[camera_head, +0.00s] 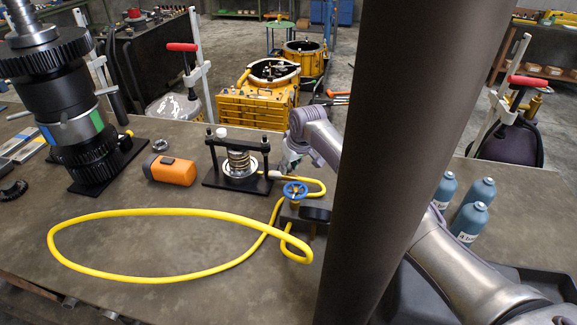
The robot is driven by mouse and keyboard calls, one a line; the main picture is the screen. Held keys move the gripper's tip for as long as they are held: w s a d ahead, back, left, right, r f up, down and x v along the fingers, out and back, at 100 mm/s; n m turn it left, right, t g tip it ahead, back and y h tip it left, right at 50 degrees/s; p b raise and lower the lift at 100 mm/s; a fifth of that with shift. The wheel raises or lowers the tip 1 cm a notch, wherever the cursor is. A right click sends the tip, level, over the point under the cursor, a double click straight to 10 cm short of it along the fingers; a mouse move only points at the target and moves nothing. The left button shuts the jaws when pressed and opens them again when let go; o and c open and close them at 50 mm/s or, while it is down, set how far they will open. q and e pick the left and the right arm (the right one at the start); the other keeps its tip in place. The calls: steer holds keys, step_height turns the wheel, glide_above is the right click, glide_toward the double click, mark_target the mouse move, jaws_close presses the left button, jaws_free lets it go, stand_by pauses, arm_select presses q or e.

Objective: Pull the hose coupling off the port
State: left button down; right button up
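A yellow hose (155,211) lies in a wide loop on the workbench. One end reaches a small grey hose coupling (276,175) at the right side of a black fixture (211,182) that holds a coiled metal part (239,160). The hose also passes by a blue-handled valve (295,190) on a dark block. My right gripper (287,164) points down just above and beside the coupling. Its fingers are small and dark here, so I cannot tell whether they touch it or are open. My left gripper is not in view.
An orange block (169,169) lies left of the fixture. A tall dark gear assembly (72,120) stands at the left. Several blue-grey bottles (469,221) stand at the right. A dark upright close to the camera hides part of the bench. The bench inside the hose loop is clear.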

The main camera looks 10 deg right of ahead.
steer(key=o, duration=0.3)
steer(key=shift+d+f, duration=0.1)
steer(key=shift+d, duration=0.15)
steer(key=shift+o, duration=0.2)
steer(key=shift+d, duration=0.15)
steer(key=shift+a+r, duration=0.2)
steer(key=shift+s+r, duration=0.2)
steer(key=shift+r, duration=0.45)
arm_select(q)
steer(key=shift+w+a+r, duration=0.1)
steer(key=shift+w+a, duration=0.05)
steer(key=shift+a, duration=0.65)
arm_select(e)
steer(key=d+v, duration=0.1)
steer(key=v, duration=0.9)
